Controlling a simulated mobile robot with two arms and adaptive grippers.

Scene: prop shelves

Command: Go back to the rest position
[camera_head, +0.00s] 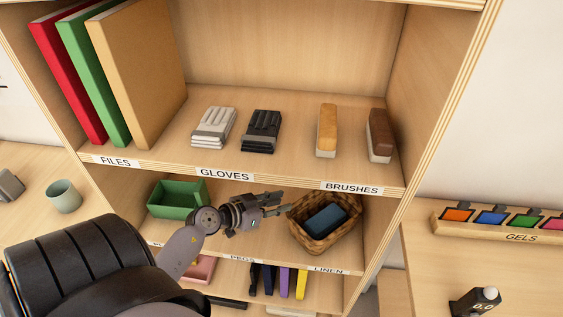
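My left gripper (281,203) reaches in from the lower left, in front of the middle shelf. Its two fingers point right and look a little apart, with nothing visible between them. The fingertips are just left of a woven basket (349,231) holding a folded blue cloth (325,219); I cannot tell whether they touch the basket. My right gripper is not in view.
A green bin (177,199) stands left of the gripper. Above are files (146,80), white gloves (214,127), black gloves (262,130) and two brushes (327,131). A cup (63,196) stands at left; a gels rack (505,233) at right.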

